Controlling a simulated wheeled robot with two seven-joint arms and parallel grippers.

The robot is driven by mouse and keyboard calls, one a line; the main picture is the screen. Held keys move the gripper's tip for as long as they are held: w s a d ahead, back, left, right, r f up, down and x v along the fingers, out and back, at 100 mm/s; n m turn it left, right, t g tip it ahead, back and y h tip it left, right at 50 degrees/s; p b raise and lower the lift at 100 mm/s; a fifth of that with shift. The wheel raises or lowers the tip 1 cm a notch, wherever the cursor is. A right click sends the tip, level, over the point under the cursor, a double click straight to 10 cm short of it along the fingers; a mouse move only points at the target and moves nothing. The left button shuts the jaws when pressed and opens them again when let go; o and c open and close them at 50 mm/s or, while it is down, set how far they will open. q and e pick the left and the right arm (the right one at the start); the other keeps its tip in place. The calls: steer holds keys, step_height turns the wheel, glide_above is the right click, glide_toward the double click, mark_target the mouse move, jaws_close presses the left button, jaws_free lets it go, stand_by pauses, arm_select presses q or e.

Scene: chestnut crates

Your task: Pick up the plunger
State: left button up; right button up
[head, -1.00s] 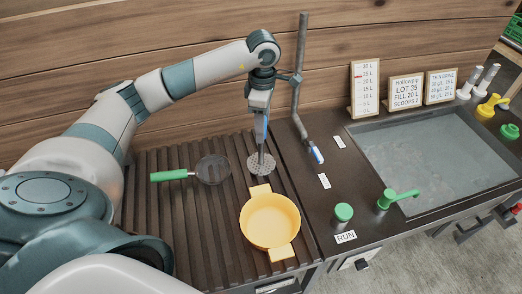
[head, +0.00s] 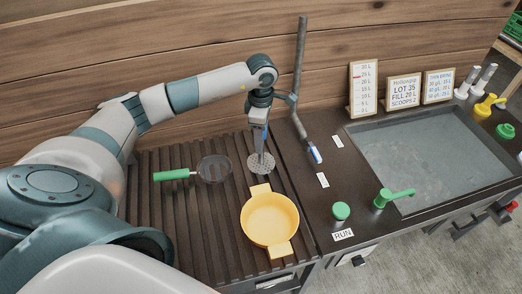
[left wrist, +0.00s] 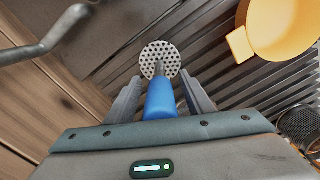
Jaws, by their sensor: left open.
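The plunger has a blue handle and a round perforated metal disc (head: 262,164). It stands upright on the slatted rack, behind the yellow pan. In the left wrist view the blue handle (left wrist: 161,99) lies between the two grey fingers, with the perforated disc (left wrist: 160,58) beyond it. My left gripper (head: 261,128) points down from above with its fingers on either side of the handle. It is open, and a gap shows beside the handle in the left wrist view. My right gripper is not in view.
A yellow pan (head: 270,243) with two tabs stands just in front of the plunger. A green-handled strainer (head: 174,175) lies to its left. A grey standpipe (head: 300,70) rises close to my left wrist. The sink (head: 440,160) is at the right.

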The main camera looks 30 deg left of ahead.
arm_select(q)
jaws_close()
steer(key=shift+r, duration=0.1)
